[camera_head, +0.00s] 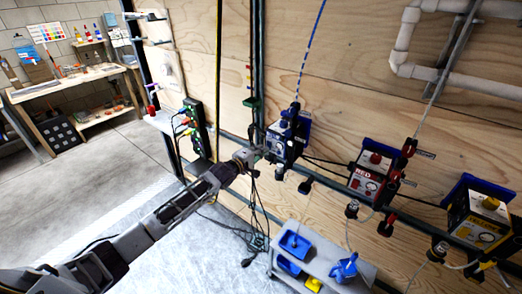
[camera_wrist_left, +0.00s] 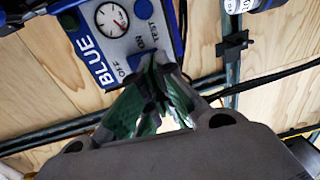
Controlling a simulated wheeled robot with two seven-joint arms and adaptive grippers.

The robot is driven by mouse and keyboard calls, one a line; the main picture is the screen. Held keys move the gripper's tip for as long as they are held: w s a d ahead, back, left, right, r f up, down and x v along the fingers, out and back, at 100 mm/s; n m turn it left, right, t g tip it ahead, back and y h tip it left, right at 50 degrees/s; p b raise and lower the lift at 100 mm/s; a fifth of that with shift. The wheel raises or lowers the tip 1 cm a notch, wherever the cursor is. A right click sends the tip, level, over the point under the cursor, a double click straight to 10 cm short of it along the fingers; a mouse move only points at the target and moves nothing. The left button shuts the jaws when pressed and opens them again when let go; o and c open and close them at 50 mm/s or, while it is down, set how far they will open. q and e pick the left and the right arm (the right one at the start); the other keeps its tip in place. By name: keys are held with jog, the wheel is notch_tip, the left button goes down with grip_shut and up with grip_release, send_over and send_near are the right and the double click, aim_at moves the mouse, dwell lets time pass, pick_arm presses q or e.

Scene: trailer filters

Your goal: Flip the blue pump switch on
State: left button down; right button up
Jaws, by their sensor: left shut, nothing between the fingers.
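The blue pump box (camera_head: 284,138) is mounted on the plywood wall in the middle of the head view. The left wrist view shows its face (camera_wrist_left: 92,45) up close, with a round gauge (camera_wrist_left: 112,18), the word BLUE and the labels OFF, ON and TEST. My left gripper (camera_head: 252,156) is at the box's lower left side in the head view. In the left wrist view its fingertips (camera_wrist_left: 152,68) are together at the lower edge of the face, beside the OFF and ON labels. My right gripper is not in view.
A red pump box (camera_head: 368,177) and a yellow one (camera_head: 483,220) hang further right on the wall. A grey cart (camera_head: 318,262) with blue bins stands below. Cables hang beneath my left gripper. A workbench (camera_head: 70,84) stands at the far left, beyond open floor.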

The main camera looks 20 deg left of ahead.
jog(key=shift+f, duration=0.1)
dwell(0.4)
pick_arm(q)
jog(key=shift+w+d+f+t+b, duration=0.1)
jog(key=shift+w+t+b, duration=0.2)
jog(key=shift+b, duration=0.35)
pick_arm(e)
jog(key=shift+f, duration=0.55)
pick_arm(q)
jog(key=shift+s, duration=0.15)
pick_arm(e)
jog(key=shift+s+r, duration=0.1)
